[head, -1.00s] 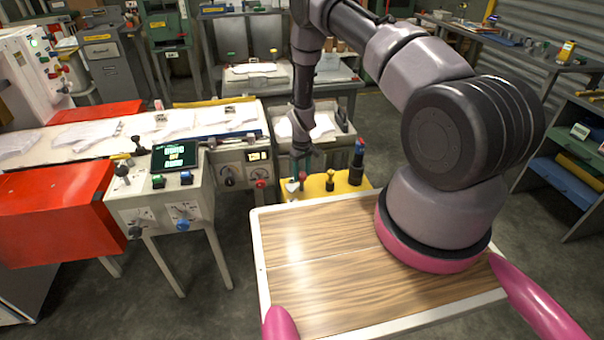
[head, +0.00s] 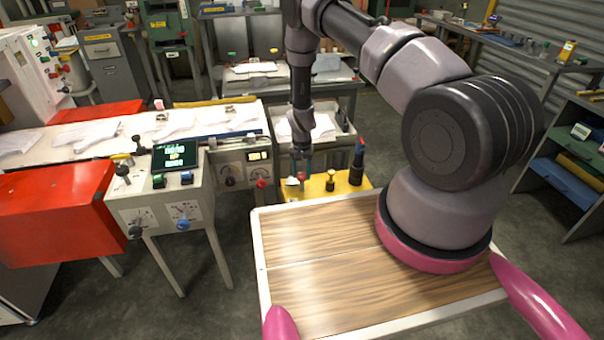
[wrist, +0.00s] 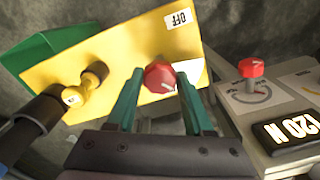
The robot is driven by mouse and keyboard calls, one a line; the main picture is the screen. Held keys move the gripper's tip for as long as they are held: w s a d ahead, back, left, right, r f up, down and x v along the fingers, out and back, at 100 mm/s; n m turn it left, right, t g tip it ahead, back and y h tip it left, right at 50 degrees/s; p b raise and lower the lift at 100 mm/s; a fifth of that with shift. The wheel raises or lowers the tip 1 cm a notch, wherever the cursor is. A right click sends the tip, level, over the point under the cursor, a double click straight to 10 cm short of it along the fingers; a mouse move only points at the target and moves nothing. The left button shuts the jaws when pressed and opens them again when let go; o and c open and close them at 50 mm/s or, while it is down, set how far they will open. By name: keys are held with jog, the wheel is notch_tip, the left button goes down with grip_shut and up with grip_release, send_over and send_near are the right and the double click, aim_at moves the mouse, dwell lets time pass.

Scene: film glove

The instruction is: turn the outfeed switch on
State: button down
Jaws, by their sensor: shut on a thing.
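A yellow panel (wrist: 110,65) carries a red knob (wrist: 159,76) with a light mark on its top. A white label (wrist: 178,19) reading OFF is on the panel beyond the knob; a second pale patch beside the knob is partly hidden by a finger. My gripper (wrist: 160,82) has its teal fingers on both sides of the red knob, shut on it. In the head view, my gripper (head: 301,170) reaches down to the yellow panel (head: 312,193), and the red knob (head: 302,177) shows small below it. No outfeed name is readable.
A yellow knob (wrist: 89,84) stands on the same panel. To the right, a grey panel has another red knob (wrist: 251,67) and a display (wrist: 287,131) reading 120 N. In the head view, a dark and red post (head: 357,162) rises right of my gripper.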

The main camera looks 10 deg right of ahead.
jog(key=m, duration=0.4)
jog(key=shift+w+m, duration=0.1)
jog(key=shift+m, duration=1.6)
jog(key=shift+c, duration=1.4)
grip_release()
jog(key=shift+r, duration=0.1)
notch_tip(320, 180, up, 11)
